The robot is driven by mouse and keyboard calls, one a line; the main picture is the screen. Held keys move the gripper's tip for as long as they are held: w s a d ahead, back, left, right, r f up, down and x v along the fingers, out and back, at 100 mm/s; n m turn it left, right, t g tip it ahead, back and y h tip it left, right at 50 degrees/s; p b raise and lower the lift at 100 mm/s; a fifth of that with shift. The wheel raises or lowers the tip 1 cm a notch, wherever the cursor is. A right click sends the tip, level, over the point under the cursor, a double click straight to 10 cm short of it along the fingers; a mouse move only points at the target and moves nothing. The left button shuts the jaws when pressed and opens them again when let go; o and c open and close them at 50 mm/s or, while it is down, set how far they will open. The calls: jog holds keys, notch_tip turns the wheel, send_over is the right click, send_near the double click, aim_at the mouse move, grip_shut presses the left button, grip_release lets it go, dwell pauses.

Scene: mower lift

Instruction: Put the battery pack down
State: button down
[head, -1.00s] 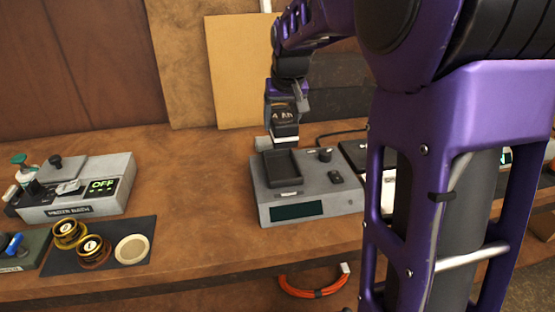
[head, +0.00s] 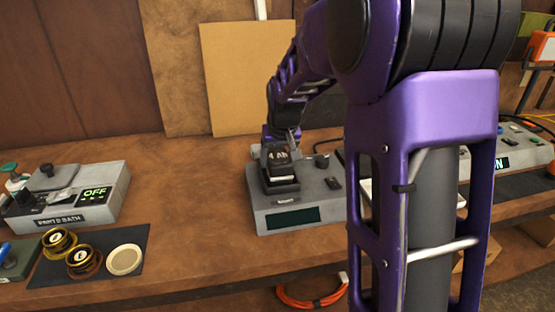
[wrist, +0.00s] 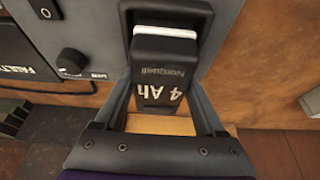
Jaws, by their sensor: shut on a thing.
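The battery pack (head: 277,160) is dark with "4 Ah" lettering. It stands upright at the black bay (head: 281,187) on top of the grey tester box (head: 300,219). My gripper (head: 279,146) is above and behind the pack, shut on it. In the wrist view the pack (wrist: 160,72) sits between the two fingers of my gripper (wrist: 163,112), and its far end overlaps the black bay (wrist: 168,8). Whether the pack touches the bay floor I cannot tell.
A knob (head: 321,161) and a switch (head: 333,183) are on the tester box's right. A grey unit reading OFF (head: 84,203) stands left, with gold tins (head: 84,261) on a dark mat. The brown bench (head: 190,210) between is clear. An orange cable loop (head: 312,297) hangs below.

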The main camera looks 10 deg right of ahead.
jog(key=shift+f+b, duration=0.45)
jog(key=shift+f, duration=0.05)
jog(key=shift+s+f, duration=0.1)
grip_release()
jog(key=shift+f, duration=0.1)
jog(key=shift+r+p, duration=0.4)
jog(key=p+v, duration=0.2)
jog(key=v, duration=1)
jog(key=shift+r, duration=0.3)
